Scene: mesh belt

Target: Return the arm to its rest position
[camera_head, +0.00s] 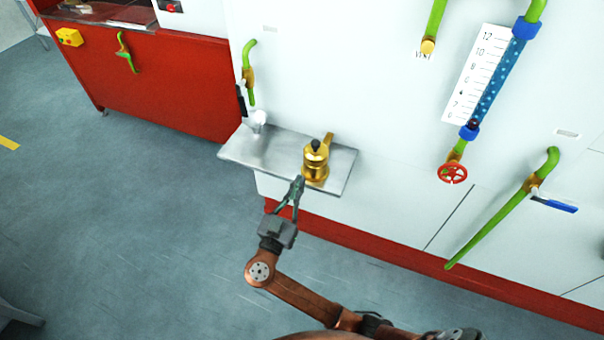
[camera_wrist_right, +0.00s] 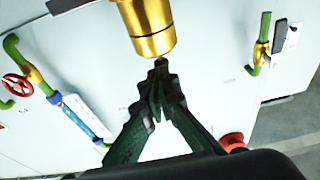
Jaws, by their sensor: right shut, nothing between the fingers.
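My right gripper (camera_head: 298,184) is shut and empty, its fingertips just in front of the near edge of the metal shelf. It also shows in the right wrist view (camera_wrist_right: 160,65) with the fingertips together. A gold pot (camera_head: 316,165) with a dark knob and a gold handle stands upright on the shelf, just beyond the fingertips. In the right wrist view the gold pot (camera_wrist_right: 150,25) is right beside the fingertips; whether they touch, I cannot tell. My right arm reaches in from the bottom of the head view. My left gripper does not show.
The metal shelf (camera_head: 270,150) juts from a white machine wall (camera_head: 360,95) and bears a small whitish item (camera_head: 259,117) at its left. Green pipes, a gauge tube (camera_head: 490,88) and a red valve wheel (camera_head: 453,173) are to the right. Grey floor (camera_head: 140,220) is open at left.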

